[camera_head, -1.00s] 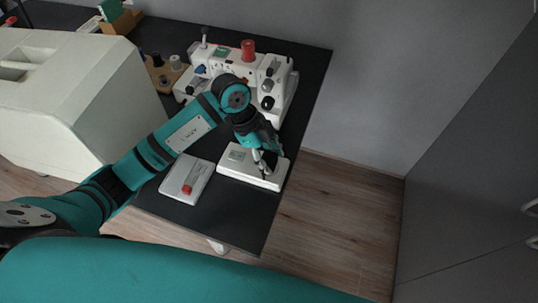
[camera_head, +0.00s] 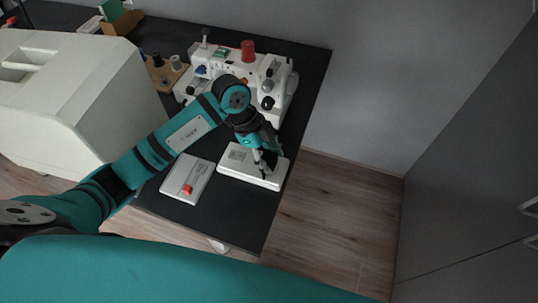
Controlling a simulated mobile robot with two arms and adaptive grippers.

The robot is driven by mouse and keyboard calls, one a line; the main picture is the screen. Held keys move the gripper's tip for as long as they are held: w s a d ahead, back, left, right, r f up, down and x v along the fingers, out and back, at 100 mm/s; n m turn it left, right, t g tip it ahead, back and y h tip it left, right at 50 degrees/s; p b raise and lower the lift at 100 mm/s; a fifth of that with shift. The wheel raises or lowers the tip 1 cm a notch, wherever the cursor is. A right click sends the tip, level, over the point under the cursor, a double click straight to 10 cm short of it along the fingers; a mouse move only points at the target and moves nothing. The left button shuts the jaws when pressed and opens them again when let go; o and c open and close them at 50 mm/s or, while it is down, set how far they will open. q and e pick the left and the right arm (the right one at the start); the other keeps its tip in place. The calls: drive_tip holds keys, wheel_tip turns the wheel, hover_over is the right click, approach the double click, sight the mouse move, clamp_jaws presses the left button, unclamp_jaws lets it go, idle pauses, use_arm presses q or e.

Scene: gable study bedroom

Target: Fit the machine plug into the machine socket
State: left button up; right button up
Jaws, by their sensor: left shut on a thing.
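My left gripper (camera_head: 264,166) reaches down over a flat white block (camera_head: 232,168) with a small label, near the right edge of the dark table. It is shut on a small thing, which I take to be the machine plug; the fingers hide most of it. The fingertips are at the right part of the block's top; I cannot tell whether they touch it. The machine socket cannot be made out clearly; it may be on this block, under the gripper. My right gripper is not in view.
A white sewing machine (camera_head: 278,92) with a red spool (camera_head: 248,51) stands behind the gripper. A white box with a red part (camera_head: 198,177) lies to the left. A large cream case (camera_head: 75,100) fills the left. Floor (camera_head: 330,215) is clear beyond the table's right edge.

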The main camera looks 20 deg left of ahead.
sight(267, 157)
use_arm(q)
drive_tip(key=shift+f+b, duration=0.3)
drive_tip(key=shift+f, duration=0.35)
drive_tip(key=o, duration=1.1)
drive_tip(key=shift+o, duration=0.2)
drive_tip(key=shift+r, duration=0.1)
drive_tip(key=v, duration=0.7)
drive_tip(key=shift+r, duration=0.2)
drive_tip(key=shift+a+f, duration=0.1)
drive_tip(key=shift+a, duration=0.05)
